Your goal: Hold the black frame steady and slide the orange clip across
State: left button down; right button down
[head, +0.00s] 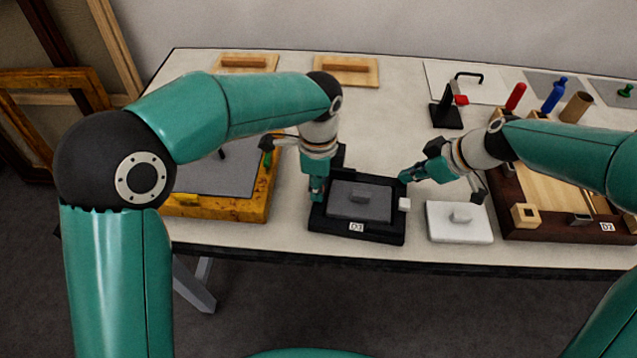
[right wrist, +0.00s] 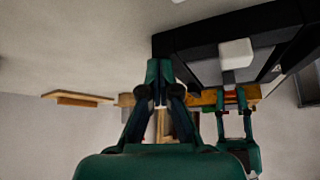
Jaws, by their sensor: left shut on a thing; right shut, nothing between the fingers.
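The black frame (head: 373,236) lies on the table with a grey panel and block inside it. My left gripper (head: 317,192) is shut on the frame's left side. A small white block (head: 404,204) sits on the frame's right side; it also shows in the right wrist view (right wrist: 236,53). I see no clearly orange clip on the frame. My right gripper (head: 404,178) is shut and empty at the frame's back right corner, behind the white block. In the right wrist view its closed fingertips (right wrist: 160,72) are close to the frame; I cannot tell whether they touch.
A white slab with a handle (head: 459,232) lies right of the frame. A dark wooden frame (head: 512,199) stands further right and a gilt frame (head: 215,207) at left. A black stand (head: 446,115) is at the back. The table's front edge (head: 450,266) is close.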

jog(key=shift+s+f, duration=0.1)
jog(key=shift+f, duration=0.15)
pick_arm(q)
jog(key=shift+s+d, duration=0.15)
jog(key=shift+d, duration=0.95)
jog(key=c, duration=1)
grip_release()
jog(key=shift+a, duration=0.1)
jog(key=shift+o, duration=0.2)
jog(key=shift+r, duration=0.1)
notch_tip(320, 180, up, 12)
pick_arm(e)
jog(key=shift+r, duration=0.1)
jog(key=shift+r, duration=3.1)
